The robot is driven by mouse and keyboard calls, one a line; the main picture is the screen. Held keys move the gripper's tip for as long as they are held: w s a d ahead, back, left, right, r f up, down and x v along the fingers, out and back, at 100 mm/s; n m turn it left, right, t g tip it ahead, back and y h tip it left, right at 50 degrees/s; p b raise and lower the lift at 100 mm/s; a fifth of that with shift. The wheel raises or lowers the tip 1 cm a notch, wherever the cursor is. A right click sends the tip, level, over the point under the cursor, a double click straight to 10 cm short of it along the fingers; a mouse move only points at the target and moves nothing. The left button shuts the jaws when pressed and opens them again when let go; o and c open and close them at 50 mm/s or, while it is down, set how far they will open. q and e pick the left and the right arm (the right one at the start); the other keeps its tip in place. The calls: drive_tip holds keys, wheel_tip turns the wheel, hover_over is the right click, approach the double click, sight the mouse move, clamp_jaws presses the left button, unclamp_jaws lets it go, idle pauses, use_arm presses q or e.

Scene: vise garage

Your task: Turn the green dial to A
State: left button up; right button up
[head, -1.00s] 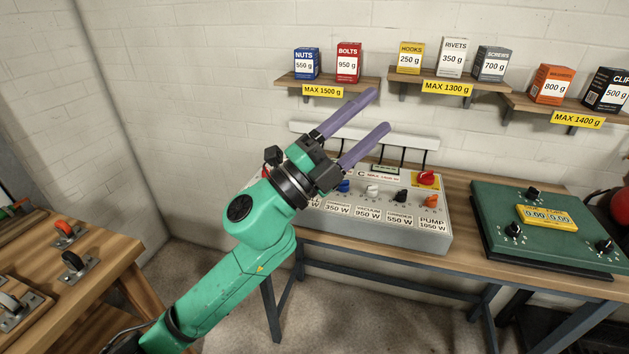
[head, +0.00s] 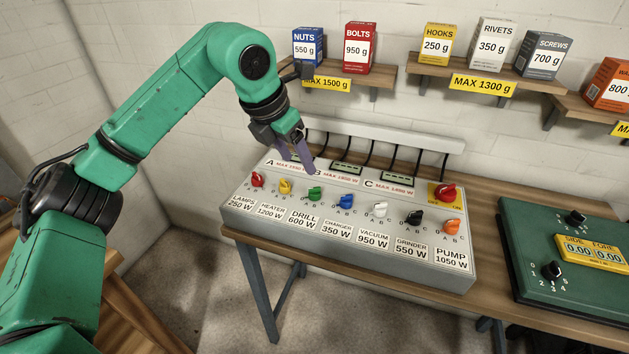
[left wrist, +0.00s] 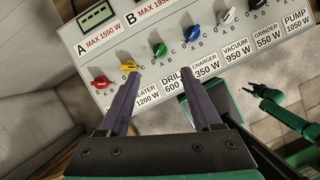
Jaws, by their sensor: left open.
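The green dial (head: 314,194) sits on the grey switch panel (head: 345,250), above the DRILL 600 W label, between the yellow and blue dials. It also shows in the left wrist view (left wrist: 159,49), ahead of my fingers. Marks 0, A, B and C surround it; I cannot tell for sure which one it points to. My left gripper (head: 297,166) is open and empty, above the panel's back part near the green dial, fingers pointing down. In the left wrist view its two fingers (left wrist: 160,88) are spread, with the dial apart from them.
The yellow dial (head: 285,187) and blue dial (head: 346,202) are close neighbours. A red dial (head: 445,193) stands at the panel's right. Shelves with boxes hang above. A green control board (head: 570,285) lies at the right of the bench.

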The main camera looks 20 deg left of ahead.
use_arm(q)
approach(313, 189)
drive_tip(key=f, duration=0.2)
drive_tip(key=x, duration=0.3)
drive_tip(key=w+p+x, duration=0.1)
drive_tip(key=x, duration=0.2)
drive_tip(key=shift+d, duration=0.15)
drive_tip(key=shift+d+f+p, duration=0.1)
drive_tip(key=shift+f+p, duration=0.2)
drive_tip(key=shift+f, duration=0.25)
drive_tip(key=shift+w, duration=0.1)
clamp_jaws()
use_arm(e)
drive_tip(key=shift+s+a+r, duration=0.15)
drive_tip(key=shift+s+r, duration=0.5)
drive_tip(key=shift+r, duration=0.05)
